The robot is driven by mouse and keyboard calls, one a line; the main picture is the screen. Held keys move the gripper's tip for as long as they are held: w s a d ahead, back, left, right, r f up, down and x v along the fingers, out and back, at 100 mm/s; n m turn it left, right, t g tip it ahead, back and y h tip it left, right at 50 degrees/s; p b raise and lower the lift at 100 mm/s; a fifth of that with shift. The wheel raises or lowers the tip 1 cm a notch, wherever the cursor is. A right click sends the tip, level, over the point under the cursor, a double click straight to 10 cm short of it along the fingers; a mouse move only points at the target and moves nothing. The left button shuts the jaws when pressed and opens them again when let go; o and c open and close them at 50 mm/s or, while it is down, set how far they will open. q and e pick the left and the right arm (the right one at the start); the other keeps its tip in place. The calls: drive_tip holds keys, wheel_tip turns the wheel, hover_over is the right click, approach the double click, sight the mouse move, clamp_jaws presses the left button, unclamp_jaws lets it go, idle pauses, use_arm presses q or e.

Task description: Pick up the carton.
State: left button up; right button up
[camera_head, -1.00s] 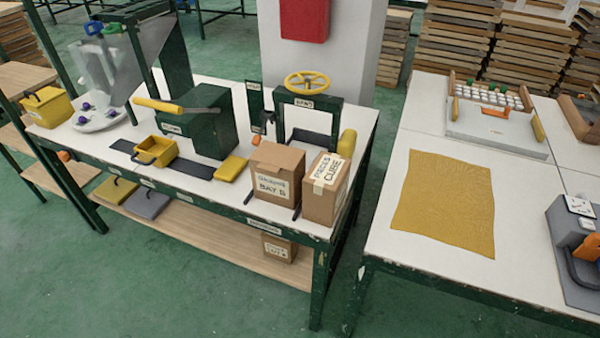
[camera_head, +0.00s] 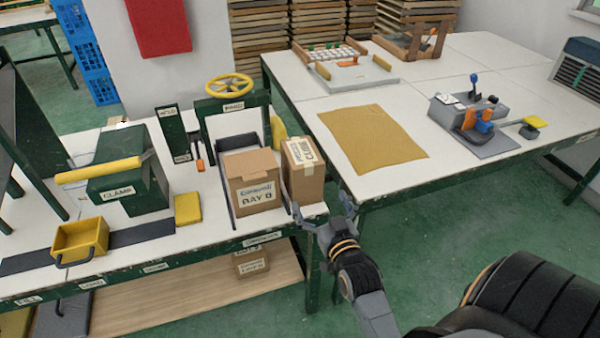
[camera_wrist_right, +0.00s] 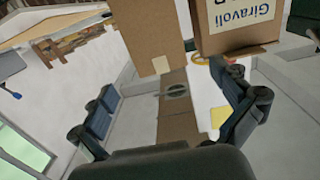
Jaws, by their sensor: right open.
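A closed brown carton (camera_head: 305,172) with a white label and pale tape on top stands upright at the right end of the green-framed workbench. My right gripper (camera_head: 322,206) is open and empty at the bench's front right corner, just in front of the closed carton. In the right wrist view, the gripper (camera_wrist_right: 163,82) faces the carton (camera_wrist_right: 150,32), which lies ahead between the spread fingers. The labelled box (camera_wrist_right: 236,32) is to its right. My left gripper is not in view.
A green press with a yellow wheel (camera_head: 229,87) stands behind the boxes. A green clamp unit (camera_head: 130,170) and a yellow bin (camera_head: 80,239) are to the left. The second table (camera_head: 455,180) holds a mustard cloth (camera_head: 372,138) and a grey device (camera_head: 470,125).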

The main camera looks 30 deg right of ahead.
sight(311, 171)
drive_tip(key=shift+w+d+r, duration=1)
drive_tip(key=shift+w+r, duration=0.05)
drive_tip(key=shift+w, duration=0.2)
drive_tip(key=x, duration=0.4)
drive_tip(key=shift+w+f+p, duration=0.1)
drive_tip(key=shift+w+p, duration=0.25)
drive_tip(key=shift+p, duration=0.05)
drive_tip(key=shift+x, duration=0.85)
drive_tip(key=x, duration=0.4)
drive_tip(key=shift+w+a+f+p, duration=0.1)
drive_tip(key=shift+w+p, duration=0.2)
drive_tip(key=shift+p, duration=0.1)
drive_tip(key=c, duration=1.6)
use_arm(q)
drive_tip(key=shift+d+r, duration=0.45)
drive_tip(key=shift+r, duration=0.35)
use_arm(e)
drive_tip(key=shift+c, duration=0.6)
drive_tip(key=shift+r, duration=0.25)
